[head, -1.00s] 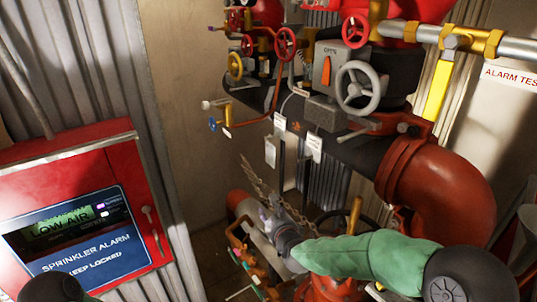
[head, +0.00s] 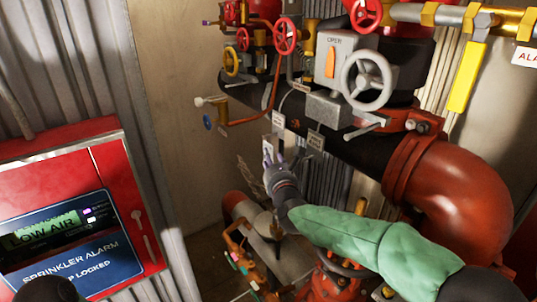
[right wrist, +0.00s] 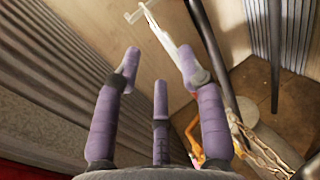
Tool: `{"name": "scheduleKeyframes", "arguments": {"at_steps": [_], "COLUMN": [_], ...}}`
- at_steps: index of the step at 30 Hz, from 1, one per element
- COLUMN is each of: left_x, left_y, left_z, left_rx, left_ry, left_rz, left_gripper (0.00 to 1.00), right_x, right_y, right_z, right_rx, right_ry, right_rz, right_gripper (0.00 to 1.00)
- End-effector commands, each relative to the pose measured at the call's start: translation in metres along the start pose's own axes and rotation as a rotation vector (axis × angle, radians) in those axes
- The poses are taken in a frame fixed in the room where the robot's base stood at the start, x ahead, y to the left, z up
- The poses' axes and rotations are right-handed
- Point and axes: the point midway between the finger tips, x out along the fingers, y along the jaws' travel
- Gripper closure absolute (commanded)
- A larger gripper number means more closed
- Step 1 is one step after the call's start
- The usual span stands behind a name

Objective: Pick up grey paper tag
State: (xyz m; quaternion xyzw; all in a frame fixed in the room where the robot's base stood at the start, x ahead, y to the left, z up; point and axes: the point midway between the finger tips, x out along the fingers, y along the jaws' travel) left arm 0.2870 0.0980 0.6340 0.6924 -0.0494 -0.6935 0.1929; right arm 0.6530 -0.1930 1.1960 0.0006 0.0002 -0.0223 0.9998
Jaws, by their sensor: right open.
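Another tag (head: 278,123) is a little higher, and a greyer one (head: 316,141) hangs to the right. I cannot tell for sure which is the grey paper tag. My right gripper (head: 271,160) is open, with purple fingers pointing up.
A red sprinkler alarm box (head: 70,170) is at the left. A grey handwheel (head: 366,83) and the dark pipe (head: 345,135) are above and right of my right gripper. A big red elbow pipe (head: 460,190) stands at the right. Lower pipes and valves sit below my forearm.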

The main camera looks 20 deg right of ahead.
Motion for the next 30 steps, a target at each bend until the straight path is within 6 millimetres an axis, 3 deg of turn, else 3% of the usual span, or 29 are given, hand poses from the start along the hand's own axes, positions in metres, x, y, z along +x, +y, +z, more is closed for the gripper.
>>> {"name": "scheduleKeyframes", "arguments": {"at_steps": [5,18,27,28,30], "left_x": [0.001,0.003,0.003,0.003,0.003], "left_y": [0.000,-0.001,-0.001,-0.001,-0.001], "left_z": [0.000,0.000,0.000,0.000,0.000], "left_rx": [0.000,0.000,0.000,0.000,0.000], "left_ry": [0.000,0.000,0.000,0.000,0.000], "left_rz": [0.000,0.000,0.000,0.000,0.000], "left_gripper": [0.66,0.66,0.66,0.66,0.66], "right_x": [0.008,0.054,0.056,0.056,0.056], "right_y": [0.000,-0.003,-0.003,-0.003,-0.003], "right_z": [0.000,0.003,0.003,0.003,0.003], "right_rx": [-0.001,-0.001,-0.001,-0.001,-0.001], "right_ry": [0.000,0.000,0.000,0.000,0.000], "right_rz": [0.000,0.000,0.001,0.001,0.001], "right_gripper": [0.60,0.60,0.60,0.62,0.80]}}
